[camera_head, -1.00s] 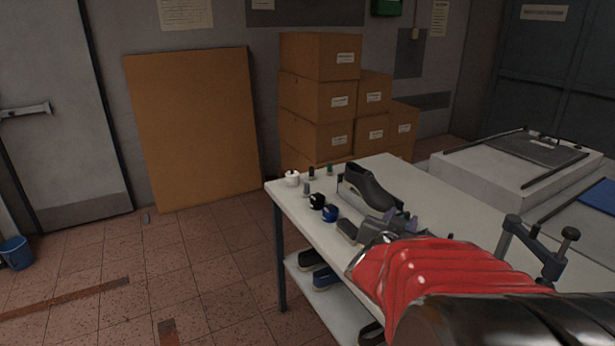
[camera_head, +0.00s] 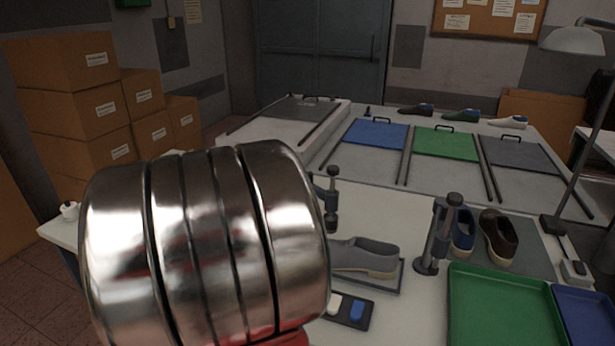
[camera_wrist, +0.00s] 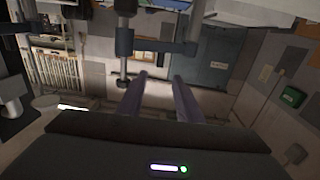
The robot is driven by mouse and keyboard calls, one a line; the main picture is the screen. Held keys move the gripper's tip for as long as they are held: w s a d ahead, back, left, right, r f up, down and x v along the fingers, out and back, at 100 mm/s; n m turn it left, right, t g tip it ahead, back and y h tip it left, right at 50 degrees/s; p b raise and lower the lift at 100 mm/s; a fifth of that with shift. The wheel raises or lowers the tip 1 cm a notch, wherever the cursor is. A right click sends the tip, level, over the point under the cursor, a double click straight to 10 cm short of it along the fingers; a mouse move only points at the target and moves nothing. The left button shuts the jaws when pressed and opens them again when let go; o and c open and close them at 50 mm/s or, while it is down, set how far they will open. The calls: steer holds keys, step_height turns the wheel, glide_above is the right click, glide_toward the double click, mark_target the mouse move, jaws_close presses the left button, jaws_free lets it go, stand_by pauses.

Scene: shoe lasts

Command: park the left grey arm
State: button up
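The left grey arm (camera_head: 330,198) is a dark grey clamp with a round knob, standing on the white table behind my metallic arm link, which hides part of it. A second grey clamp (camera_head: 438,235) with a black knob stands upright to its right. A grey shoe (camera_head: 366,256) lies on a low base between them. In the wrist view, my gripper (camera_wrist: 160,77) shows two fingers apart with nothing between them. Just beyond the fingers is a grey clamp post with a crossbar (camera_wrist: 155,47); I cannot tell which clamp it is. My gripper is hidden in the head view.
A dark tray with white and blue pieces (camera_head: 345,312) lies near the grey shoe. A green tray (camera_head: 505,310) and a blue tray (camera_head: 588,315) are at front right. Blue and dark shoes (camera_head: 497,236) stand behind them. Cardboard boxes (camera_head: 75,100) are stacked at left.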

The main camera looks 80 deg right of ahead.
steer(key=d, duration=0.4)
steer(key=s+d, duration=0.1)
steer(key=d, duration=0.3)
steer(key=s+d, duration=0.1)
steer(key=d, duration=0.4)
steer(key=shift+s+d, duration=0.1)
steer(key=shift+c, duration=0.5)
jaws_close()
